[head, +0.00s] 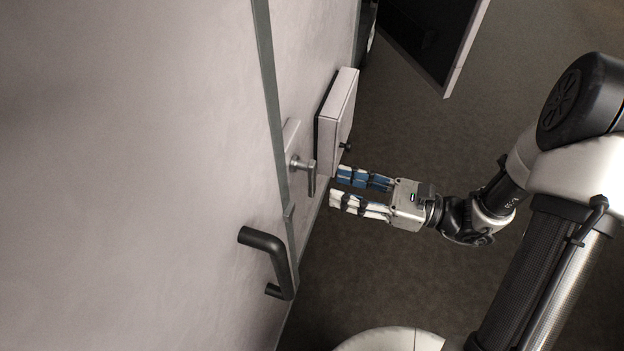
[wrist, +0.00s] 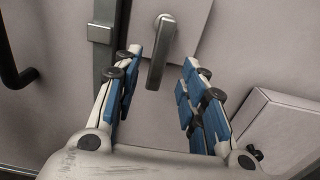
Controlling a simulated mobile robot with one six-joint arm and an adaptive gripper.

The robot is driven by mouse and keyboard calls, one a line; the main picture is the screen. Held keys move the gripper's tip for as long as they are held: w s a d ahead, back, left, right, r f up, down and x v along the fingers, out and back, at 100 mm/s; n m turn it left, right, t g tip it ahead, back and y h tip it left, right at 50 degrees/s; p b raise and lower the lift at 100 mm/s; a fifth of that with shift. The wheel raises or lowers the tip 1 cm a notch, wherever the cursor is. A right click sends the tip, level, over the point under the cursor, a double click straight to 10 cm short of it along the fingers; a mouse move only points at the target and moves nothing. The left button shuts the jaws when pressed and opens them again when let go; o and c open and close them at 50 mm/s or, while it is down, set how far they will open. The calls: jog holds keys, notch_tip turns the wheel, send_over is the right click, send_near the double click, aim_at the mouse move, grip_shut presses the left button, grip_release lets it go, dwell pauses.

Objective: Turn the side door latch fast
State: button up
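The side door latch (head: 311,178) is a grey metal lever on a pale plate beside the door edge. In the wrist view the latch (wrist: 158,60) points downward from its round pivot, slightly tilted. My gripper (head: 335,186) is open and empty, with blue pads on its fingers. In the head view its fingertips stop a little to the right of the lever, apart from it. In the wrist view the lever shows between the two fingertips of my gripper (wrist: 162,62). No contact is visible.
A black pull handle (head: 272,260) is on the door (head: 150,150), left of the latch. A white wall box (head: 338,115) with a black knob stands out close to the upper finger. A dark panel (head: 425,40) is at the top. Open floor (head: 400,130) lies to the right.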

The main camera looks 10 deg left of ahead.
aim_at(315, 180)
jog(key=a, duration=0.5)
jog(key=a+b, duration=0.1)
jog(key=a, duration=0.1)
jog(key=shift+w+a, duration=0.25)
jog(key=shift+w, duration=0.05)
jog(key=shift+c, duration=0.3)
grip_shut()
